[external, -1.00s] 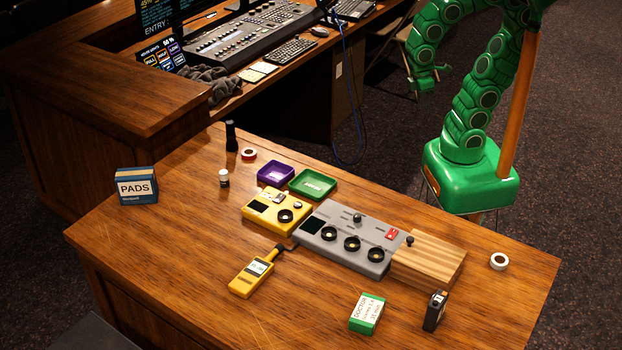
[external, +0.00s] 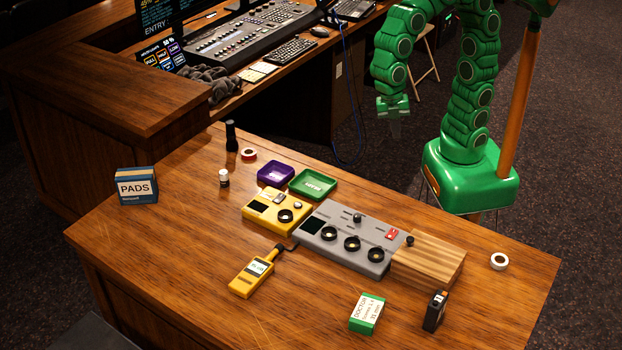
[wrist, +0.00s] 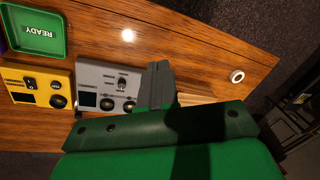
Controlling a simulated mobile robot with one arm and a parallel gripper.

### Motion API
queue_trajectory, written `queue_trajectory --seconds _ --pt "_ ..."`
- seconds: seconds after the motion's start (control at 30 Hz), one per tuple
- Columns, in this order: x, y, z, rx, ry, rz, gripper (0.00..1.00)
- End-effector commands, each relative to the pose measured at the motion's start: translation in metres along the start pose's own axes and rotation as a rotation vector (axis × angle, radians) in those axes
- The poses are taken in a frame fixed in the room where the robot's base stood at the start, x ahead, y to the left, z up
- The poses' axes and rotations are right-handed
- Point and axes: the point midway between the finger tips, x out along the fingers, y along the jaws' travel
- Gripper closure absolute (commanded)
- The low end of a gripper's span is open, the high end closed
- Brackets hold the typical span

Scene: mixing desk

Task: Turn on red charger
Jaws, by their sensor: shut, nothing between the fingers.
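A grey box (external: 345,238) with a dark screen, several black knobs and a small red switch (external: 392,234) lies on the desk. No separate red charger is clear to me; the switch is the red part on this box, and its position is too small to read. The grey box also shows in the wrist view (wrist: 98,76), where my gripper hides its right side and the red switch. My gripper (external: 395,128) is shut and empty, pointing down, beyond the desk's far edge and well apart from the box. It also shows in the wrist view (wrist: 158,85).
A yellow box (external: 268,214) and a wooden block (external: 435,262) flank the grey box. Purple (external: 275,173) and green (external: 312,184) trays lie behind. A yellow handheld meter (external: 250,280), a green-and-white box (external: 366,314) and a tape roll (external: 499,261) stand around. The desk's right end is fairly clear.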

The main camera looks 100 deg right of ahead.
Motion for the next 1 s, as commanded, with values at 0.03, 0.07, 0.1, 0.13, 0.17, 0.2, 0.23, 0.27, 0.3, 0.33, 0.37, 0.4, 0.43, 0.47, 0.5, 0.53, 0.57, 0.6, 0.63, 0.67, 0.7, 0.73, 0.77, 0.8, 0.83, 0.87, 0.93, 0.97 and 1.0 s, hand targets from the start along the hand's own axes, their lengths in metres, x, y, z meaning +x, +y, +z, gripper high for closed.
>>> queue_trajectory --seconds 0.03,0.07,0.1,0.13,0.17,0.2,0.23,0.27,0.3,0.33,0.37,0.4,0.43,0.47,0.5,0.53,0.57,0.6,0.63,0.67,0.7,0.73,0.77,0.8,0.83,0.87,0.93,0.97,1.0 --pt "0.002 0.003 -0.011 -0.058 0.005 -0.006 1.0" --pt "0.003 0.005 -0.017 -0.095 0.008 -0.008 1.0" --pt "0.004 0.008 -0.025 -0.143 0.013 -0.011 1.0" --pt "0.005 0.01 -0.031 -0.179 0.016 -0.012 1.0" --pt "0.007 0.013 -0.038 -0.215 0.018 -0.015 1.0" --pt "0.009 0.015 -0.046 -0.262 0.022 -0.017 1.0" --pt "0.01 0.017 -0.052 -0.298 0.025 -0.019 1.0" --pt "0.012 0.018 -0.058 -0.334 0.028 -0.021 1.0" --pt "0.014 0.02 -0.066 -0.381 0.033 -0.025 1.0" --pt "0.016 0.021 -0.072 -0.416 0.036 -0.028 1.0" --pt "0.018 0.023 -0.078 -0.451 0.04 -0.03 1.0" --pt "0.021 0.025 -0.086 -0.496 0.044 -0.033 1.0" --pt "0.023 0.026 -0.092 -0.531 0.047 -0.035 1.0" --pt "0.024 0.028 -0.098 -0.565 0.05 -0.035 1.0" --pt "0.027 0.03 -0.107 -0.611 0.055 -0.036 1.0" --pt "0.029 0.031 -0.113 -0.645 0.059 -0.037 1.0" --pt "0.031 0.032 -0.118 -0.678 0.062 -0.04 1.0" --pt "0.035 0.033 -0.126 -0.723 0.065 -0.044 1.0" --pt "0.038 0.034 -0.132 -0.755 0.068 -0.046 1.0" --pt "0.041 0.035 -0.137 -0.786 0.071 -0.048 1.0" --pt "0.044 0.036 -0.144 -0.826 0.075 -0.049 1.0" --pt "0.046 0.037 -0.149 -0.854 0.078 -0.049 1.0" --pt "0.048 0.038 -0.154 -0.882 0.081 -0.049 1.0" --pt "0.051 0.039 -0.16 -0.915 0.084 -0.049 1.0" --pt "0.053 0.04 -0.164 -0.936 0.087 -0.05 1.0" --pt "0.055 0.04 -0.168 -0.956 0.089 -0.05 1.0" --pt "0.059 0.041 -0.175 -0.995 0.093 -0.052 1.0" --pt "0.06 0.041 -0.177 -1.009 0.094 -0.052 1.0" --pt "0.062 0.042 -0.179 -1.023 0.096 -0.053 1.0"
